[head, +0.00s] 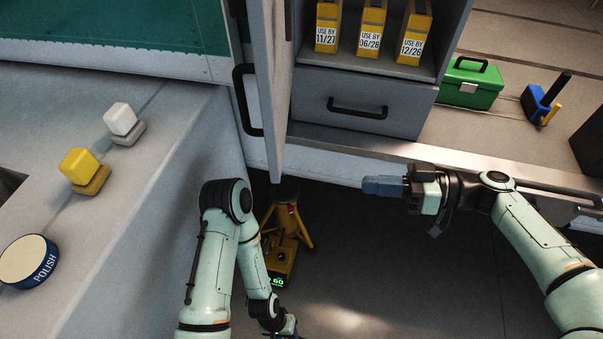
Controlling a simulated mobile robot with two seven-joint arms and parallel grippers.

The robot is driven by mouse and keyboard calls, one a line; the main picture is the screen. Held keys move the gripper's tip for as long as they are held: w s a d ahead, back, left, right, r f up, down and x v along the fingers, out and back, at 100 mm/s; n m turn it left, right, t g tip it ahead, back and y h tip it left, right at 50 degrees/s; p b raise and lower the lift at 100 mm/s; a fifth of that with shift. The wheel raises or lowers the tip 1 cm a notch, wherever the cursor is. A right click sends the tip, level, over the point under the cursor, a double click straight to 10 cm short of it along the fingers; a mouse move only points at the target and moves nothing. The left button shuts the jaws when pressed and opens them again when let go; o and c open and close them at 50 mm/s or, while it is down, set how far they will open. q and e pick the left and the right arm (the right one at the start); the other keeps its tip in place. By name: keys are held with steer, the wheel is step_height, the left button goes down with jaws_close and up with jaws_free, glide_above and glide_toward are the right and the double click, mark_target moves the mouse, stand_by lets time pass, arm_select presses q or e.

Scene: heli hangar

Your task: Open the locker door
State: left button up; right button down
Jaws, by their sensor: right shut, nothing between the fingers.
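The grey locker door (271,70) stands swung out and is seen nearly edge-on, with a black handle (246,100) on its left face. The locker (460,15) is open to view, with several yellow boxes on its shelf and a drawer (361,104) below. My right gripper (368,186) is shut and empty, to the right of the door and in front of the locker's lower edge, touching nothing. My left arm comes up from the bottom and bends down again. Its gripper (288,327) is low at the bottom edge, partly cut off, below the door and away from the handle.
A yellow stand (285,235) is on the dark floor under the door. On the left grey bench are a polish tin (28,261), a yellow block (82,168) and a white block (121,122). A green toolbox (470,84) sits right of the drawer. Floor below my right gripper is clear.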

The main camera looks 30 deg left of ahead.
mark_target(280, 171)
steer(key=s+r+n+g, duration=0.3)
steer(key=r+n, duration=0.2)
steer(key=r, duration=0.4)
steer(key=shift+y, duration=0.4)
steer(key=x, duration=0.4)
steer(key=p+x, duration=0.1)
steer(key=x, duration=0.3)
steer(key=f+x, duration=0.1)
steer(key=x, duration=0.4)
steer(key=shift+a+p, duration=0.15)
steer(key=shift+p, duration=0.25)
steer(key=a+b, duration=0.1)
steer(key=b, duration=0.1)
steer(key=s+t+b, duration=0.1)
steer(key=b, duration=0.1)
steer(key=a+b, duration=0.1)
steer(key=b, duration=0.1)
steer(key=shift+s+a+f+m+t+y, duration=0.3)
steer(key=shift+s+a, duration=0.05)
steer(key=shift+a, duration=0.05)
steer(key=a, duration=0.1)
steer(key=s+a+b, duration=0.1)
steer(key=a+b, duration=0.1)
steer(key=shift+s+a+r+t, duration=0.15)
steer(key=shift+a+r+t, duration=0.15)
steer(key=shift+r, duration=0.1)
